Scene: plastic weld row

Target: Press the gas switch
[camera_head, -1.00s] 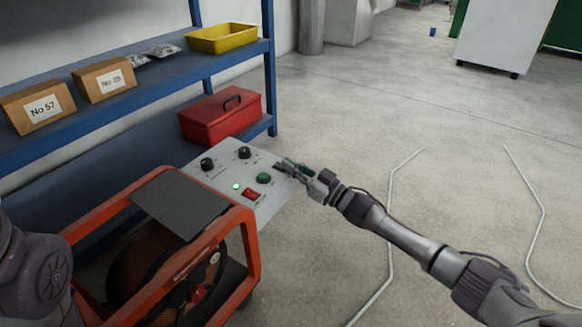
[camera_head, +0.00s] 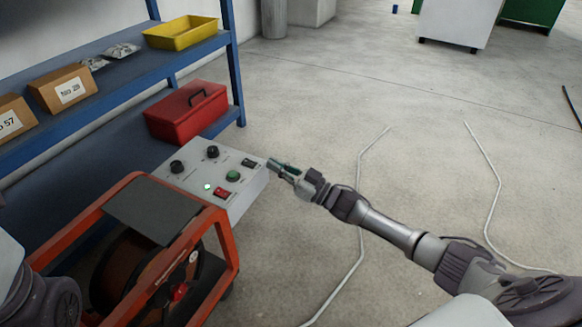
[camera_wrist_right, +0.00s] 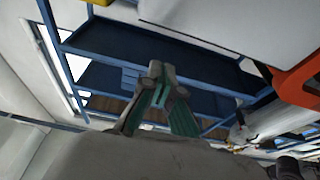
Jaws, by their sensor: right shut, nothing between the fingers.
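The grey control panel (camera_head: 197,172) of the welding machine carries two black knobs, a lit green lamp (camera_head: 208,187), a green button (camera_head: 232,175), a red switch (camera_head: 221,192) and a black switch (camera_head: 249,162) near its far right corner. The labels are too small to read, so I cannot tell which is marked gas. My right gripper (camera_head: 271,164) is shut and empty, its tips just right of the panel's edge near the black switch. In the wrist view its fingers (camera_wrist_right: 155,72) are together. My left gripper is out of view.
The orange frame (camera_head: 226,245) with a reel stands below the panel. A blue shelf (camera_head: 150,75) behind holds boxes and a yellow tray (camera_head: 180,32). A red toolbox (camera_head: 186,112) stands behind the panel. Bent rods lie on the open floor at right.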

